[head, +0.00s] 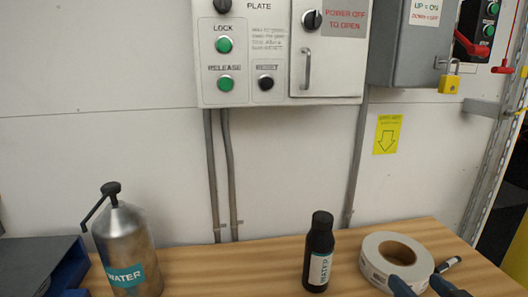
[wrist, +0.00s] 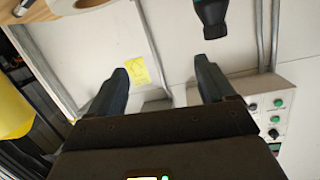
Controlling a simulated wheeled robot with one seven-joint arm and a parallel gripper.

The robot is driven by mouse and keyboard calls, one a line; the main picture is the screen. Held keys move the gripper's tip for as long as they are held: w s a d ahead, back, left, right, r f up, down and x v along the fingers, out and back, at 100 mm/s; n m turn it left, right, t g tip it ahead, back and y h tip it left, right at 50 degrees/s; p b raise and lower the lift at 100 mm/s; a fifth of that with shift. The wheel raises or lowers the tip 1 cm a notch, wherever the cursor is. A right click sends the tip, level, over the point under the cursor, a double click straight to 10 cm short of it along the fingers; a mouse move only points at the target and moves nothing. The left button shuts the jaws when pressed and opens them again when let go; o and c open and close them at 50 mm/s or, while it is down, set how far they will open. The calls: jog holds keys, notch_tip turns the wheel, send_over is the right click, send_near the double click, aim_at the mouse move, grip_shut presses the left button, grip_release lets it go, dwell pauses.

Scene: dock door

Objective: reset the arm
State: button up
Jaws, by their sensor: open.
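My gripper (wrist: 160,82) is open and empty in the wrist view, its two dark fingers apart with the white wall behind them. In the head view only the tips of my gripper (head: 420,287) show at the bottom edge, in front of the tape roll (head: 384,262). The wrist picture is turned upside down, with the bench at its top and the control panel (wrist: 276,115) at its lower right. The rest of my arm is not seen in the head view.
On the wooden bench (head: 230,270) stand a metal water can (head: 125,250) and a black water bottle (head: 318,250). A marker (head: 448,265) lies by the tape roll. A dark blue tray (head: 70,270) is at left. A panel (head: 275,50) and grey box (head: 410,50) hang above.

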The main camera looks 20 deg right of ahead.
jog(key=s+a+f+n+y, duration=0.15)
jog(key=s+a+f, duration=0.35)
jog(key=s+a, duration=0.7)
jog(key=s+a+r+n+y, duration=0.1)
jog(key=s+a+n, duration=0.1)
jog(key=s, duration=0.4)
jog(key=s+a+r+n+y, duration=0.1)
jog(key=s+a+r+y, duration=0.1)
jog(key=s+a, duration=0.2)
jog(key=shift+s+a+n, duration=0.35)
jog(key=shift+s, duration=0.7)
jog(key=shift+c, duration=0.2)
dwell(1.6)
